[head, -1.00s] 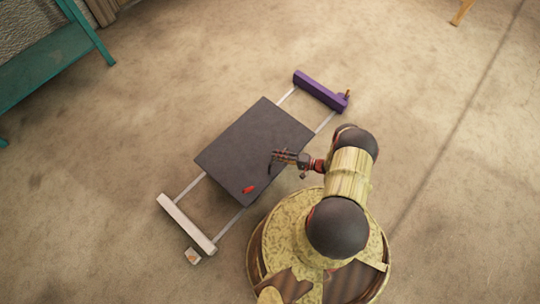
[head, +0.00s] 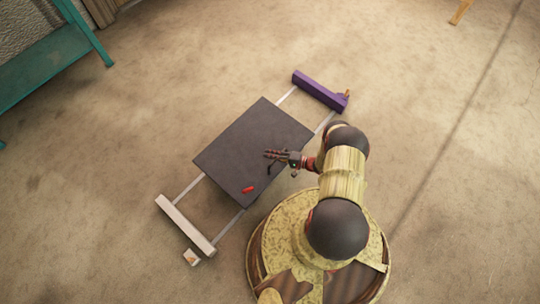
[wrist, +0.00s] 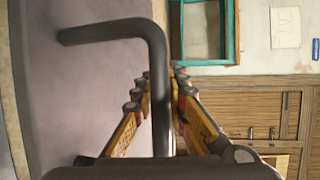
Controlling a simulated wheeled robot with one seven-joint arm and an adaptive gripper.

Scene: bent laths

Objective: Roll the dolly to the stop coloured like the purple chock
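The dolly (head: 235,145) is a flat dark grey platform on two pale rails. The purple stop (head: 318,90) spans the rails at the upper right. The white stop (head: 184,224) spans them at the lower left. The dolly lies between the stops, apart from both. A bent dark handle (wrist: 156,85) stands on it. My gripper (head: 267,155) is over the dolly's right part. In the wrist view the handle's bar runs between my fingers, with a slim gap at the right finger. I cannot make out a purple chock. A small red piece (head: 247,189) is on the dolly's near corner.
A small white block with an orange mark (head: 191,257) lies by the white stop. A small orange piece (head: 346,93) is at the purple stop's right end. A teal bench (head: 45,65) stands upper left. The floor around is mostly clear.

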